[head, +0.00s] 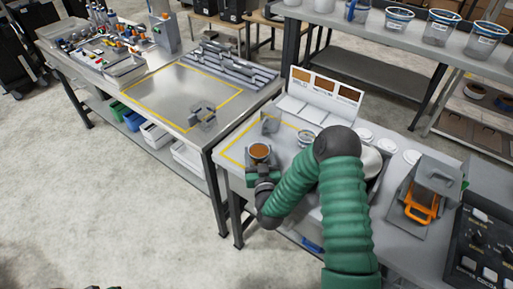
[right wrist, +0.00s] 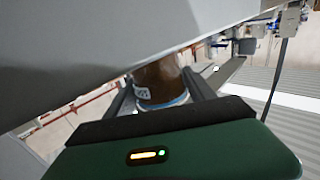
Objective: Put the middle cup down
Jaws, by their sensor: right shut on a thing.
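My right gripper (head: 261,168) is shut on a clear cup with brown contents (head: 259,151), at the front left of the right-hand table (head: 232,172). The cup is by the yellow-outlined area (head: 233,155). In the right wrist view the cup (right wrist: 160,85) sits between the two dark fingers, with brown contents and a pale band. I cannot tell whether its base touches the tabletop. Another clear cup (head: 306,136) stands to its right, partly behind my arm. My left gripper is not in view.
A white panel with brown pictures (head: 326,84) stands at the back. White round lids (head: 365,135), an orange-handled device (head: 420,206) and a control box (head: 485,240) are to the right.

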